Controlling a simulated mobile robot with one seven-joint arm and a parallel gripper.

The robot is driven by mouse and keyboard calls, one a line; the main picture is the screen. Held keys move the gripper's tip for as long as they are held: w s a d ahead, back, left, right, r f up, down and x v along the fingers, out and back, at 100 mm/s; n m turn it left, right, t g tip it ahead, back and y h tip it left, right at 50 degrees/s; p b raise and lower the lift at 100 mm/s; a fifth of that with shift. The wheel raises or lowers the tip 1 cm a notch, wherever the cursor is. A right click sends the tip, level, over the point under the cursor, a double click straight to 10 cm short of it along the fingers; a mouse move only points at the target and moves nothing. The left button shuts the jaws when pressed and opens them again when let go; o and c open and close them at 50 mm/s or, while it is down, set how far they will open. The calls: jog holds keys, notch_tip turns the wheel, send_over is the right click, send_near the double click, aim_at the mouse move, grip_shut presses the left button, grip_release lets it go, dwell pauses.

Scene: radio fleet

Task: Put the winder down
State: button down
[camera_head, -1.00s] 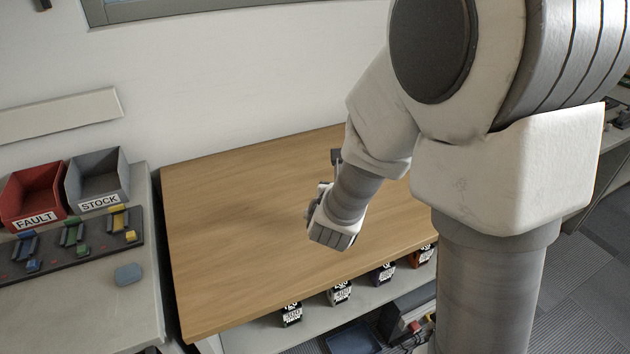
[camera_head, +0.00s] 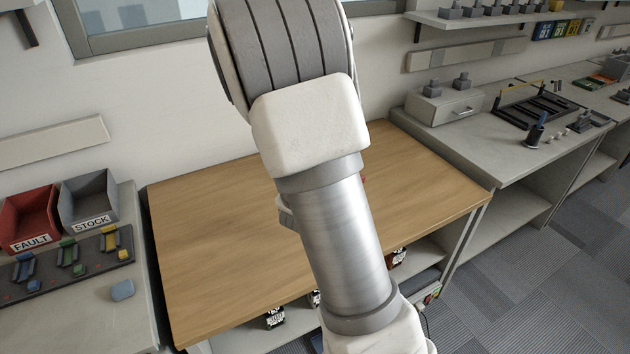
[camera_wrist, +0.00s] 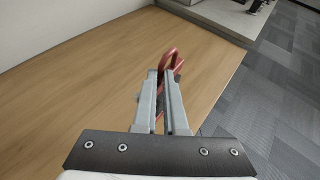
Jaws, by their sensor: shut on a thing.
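My gripper (camera_wrist: 164,80) is shut on the winder (camera_wrist: 172,58), a red looped piece between the fingertips in the wrist view. The winder is over the wooden bench top, near its right edge; I cannot tell whether it touches the wood. Only a small red bit shows beside the arm. The wooden bench top (camera_head: 205,235) looks bare around the arm.
At right, another bench holds a drawer box (camera_head: 445,107) and a black rack (camera_head: 538,108). Labelled items sit on the shelf below the wood.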

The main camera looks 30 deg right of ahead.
jog(key=w+a+f+m+h, duration=0.1)
jog(key=w+a+f, duration=0.3)
jog(key=a+f, duration=0.4)
jog(key=shift+f+g, duration=0.4)
jog(key=shift+f, duration=0.65)
jog(key=shift+f, duration=0.2)
jog(key=c, duration=1)
grip_release()
jog(key=shift+r, duration=0.15)
